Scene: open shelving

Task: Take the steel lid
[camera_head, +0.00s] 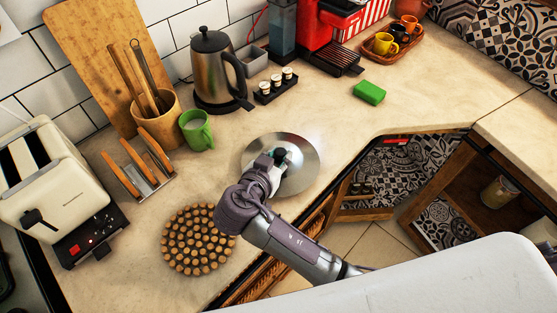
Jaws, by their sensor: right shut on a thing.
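The steel lid (302,178) is a round shiny disc with a dark knob at its middle, on or just above the pale counter. I cannot tell whether it touches the counter. My right gripper (277,157) is shut on the lid at its knob, and my right arm covers the lid's lower left part. My left gripper is not in view.
A round cork trivet (198,240) lies left of my right arm. A green mug (197,130), a steel kettle (212,70) and a wooden rack (140,168) stand behind. A green sponge (369,92) lies at the back right. The counter's front edge is close to the lid.

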